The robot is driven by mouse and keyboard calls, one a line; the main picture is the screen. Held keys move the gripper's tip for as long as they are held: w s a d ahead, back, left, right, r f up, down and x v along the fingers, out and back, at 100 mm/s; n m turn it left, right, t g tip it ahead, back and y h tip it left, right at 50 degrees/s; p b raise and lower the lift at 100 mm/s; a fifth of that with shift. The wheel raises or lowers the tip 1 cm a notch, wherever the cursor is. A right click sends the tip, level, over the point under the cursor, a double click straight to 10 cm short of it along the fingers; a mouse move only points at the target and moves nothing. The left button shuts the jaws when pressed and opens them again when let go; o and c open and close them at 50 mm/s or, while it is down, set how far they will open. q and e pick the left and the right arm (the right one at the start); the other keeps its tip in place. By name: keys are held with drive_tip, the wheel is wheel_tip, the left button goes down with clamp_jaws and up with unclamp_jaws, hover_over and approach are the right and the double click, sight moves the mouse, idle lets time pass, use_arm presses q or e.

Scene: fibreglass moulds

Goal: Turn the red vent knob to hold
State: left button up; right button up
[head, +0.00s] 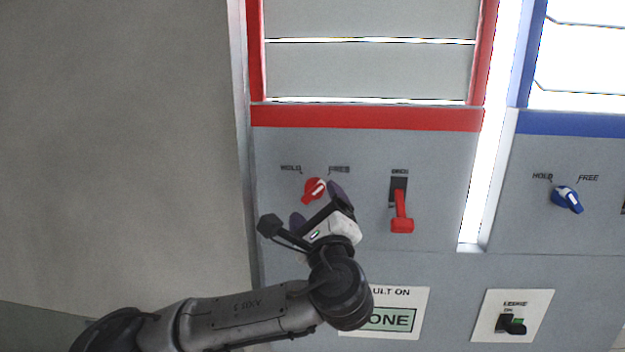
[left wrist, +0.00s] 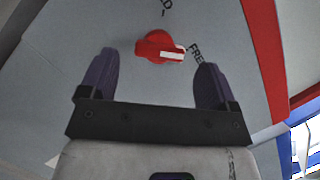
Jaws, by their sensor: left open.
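The red vent knob (head: 314,190) is on the grey panel under the red frame, between the HOLD label on its left and the FREE label on its right. Its white mark points up and right, toward FREE. In the left wrist view the knob (left wrist: 158,47) is ahead of the fingers, and its white mark points toward the FREE label. My left gripper (head: 318,203) is open just below and in front of the knob; its purple fingers (left wrist: 157,85) stand apart with nothing between them, short of the knob. My right gripper is not in view.
A red lever (head: 401,212) on a black slot is right of the knob. A blue knob (head: 566,198) with HOLD and FREE labels is on the panel farther right. Below are a display sign (head: 395,318) and a small black switch (head: 510,324). A plain grey wall (head: 120,130) fills the left.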

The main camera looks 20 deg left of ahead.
sight(314, 196)
use_arm(q)
drive_tip(key=shift+p+x, duration=0.9)
drive_tip(key=shift+x, duration=1.4)
drive_tip(key=shift+c, duration=0.4)
